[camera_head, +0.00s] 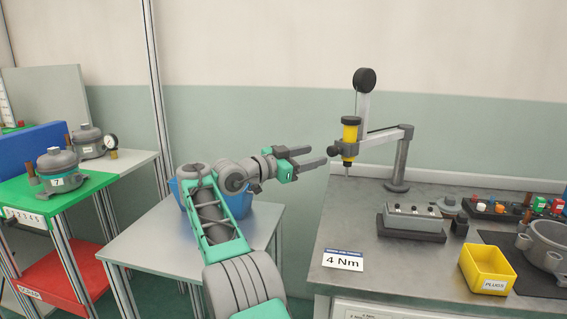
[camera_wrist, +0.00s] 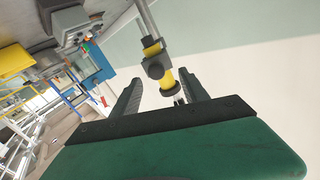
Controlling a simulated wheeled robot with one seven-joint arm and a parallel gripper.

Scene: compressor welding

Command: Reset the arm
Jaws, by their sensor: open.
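My arm is stretched out over the small grey table in the head view. My gripper (camera_head: 318,157) is open and empty, pointing right towards the yellow screwdriver (camera_head: 350,138) that hangs upright from a jointed stand on the right bench. In the head view the fingertips lie just left of the screwdriver. In the wrist view the two dark fingers of my gripper (camera_wrist: 160,92) stand apart, and the yellow screwdriver (camera_wrist: 166,78) appears between them. I cannot tell how far it is from the fingers.
The metal bench (camera_head: 340,228) holds a grey block (camera_head: 412,221), a yellow bin (camera_head: 487,268), a grey housing (camera_head: 548,245) and a "4 Nm" sign (camera_head: 342,259). A blue bin (camera_head: 238,200) is on the small table (camera_head: 150,245) behind my arm.

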